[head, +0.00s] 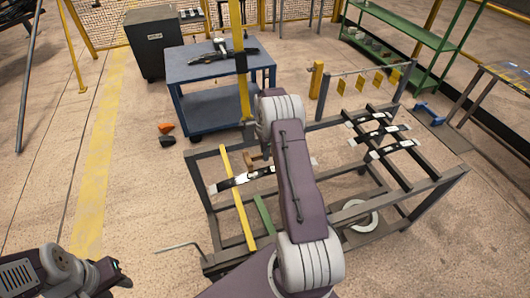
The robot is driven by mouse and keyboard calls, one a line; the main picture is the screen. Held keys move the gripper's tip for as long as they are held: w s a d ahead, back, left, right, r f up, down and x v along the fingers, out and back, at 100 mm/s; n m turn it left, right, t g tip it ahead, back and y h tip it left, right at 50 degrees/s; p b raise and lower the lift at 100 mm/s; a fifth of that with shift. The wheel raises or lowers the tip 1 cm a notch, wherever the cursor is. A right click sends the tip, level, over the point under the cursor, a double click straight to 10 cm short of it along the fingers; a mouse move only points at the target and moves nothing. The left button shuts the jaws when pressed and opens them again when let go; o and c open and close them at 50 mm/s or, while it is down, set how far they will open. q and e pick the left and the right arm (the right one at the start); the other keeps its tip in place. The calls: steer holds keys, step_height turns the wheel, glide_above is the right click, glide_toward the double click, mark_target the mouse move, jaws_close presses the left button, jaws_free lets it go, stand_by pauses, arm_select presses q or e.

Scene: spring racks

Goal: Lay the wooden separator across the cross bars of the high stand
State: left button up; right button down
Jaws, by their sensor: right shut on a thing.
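The high stand (327,230) is a dark grey frame with cross bars at its left and right ends. A small brown wooden piece (258,163), seemingly the separator, shows beside my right forearm, above the left part of the stand. My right gripper (257,154) is mostly hidden behind my arm and is shut on it. A black leaf spring with white ends (238,181) lies below it, across the yellow bar (238,197). Whether the wood touches the spring or a bar cannot be told. My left gripper (112,274) is at the lower left, away from the stand; its jaws are unclear.
Several leaf springs (393,148) lie on the dark right-hand bars. A green bar (265,216) is at the stand's left. A blue cart (205,72) stands behind, with orange (166,127) and dark pieces on the floor beside it. A green shelf (400,35) is at the back right. The left floor is mostly clear.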

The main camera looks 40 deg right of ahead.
mark_target(265, 171)
steer(key=f+b, duration=0.1)
steer(key=f, duration=0.2)
steer(key=shift+w+d+b, duration=0.1)
steer(key=shift+w+b, duration=0.1)
steer(key=shift+b, duration=0.15)
steer(key=shift+s+f+b, duration=0.15)
steer(key=shift+f+b, duration=0.75)
steer(key=shift+f, duration=0.6)
steer(key=shift+r, duration=0.15)
steer(key=shift+f+b, duration=0.8)
steer(key=shift+f, duration=0.55)
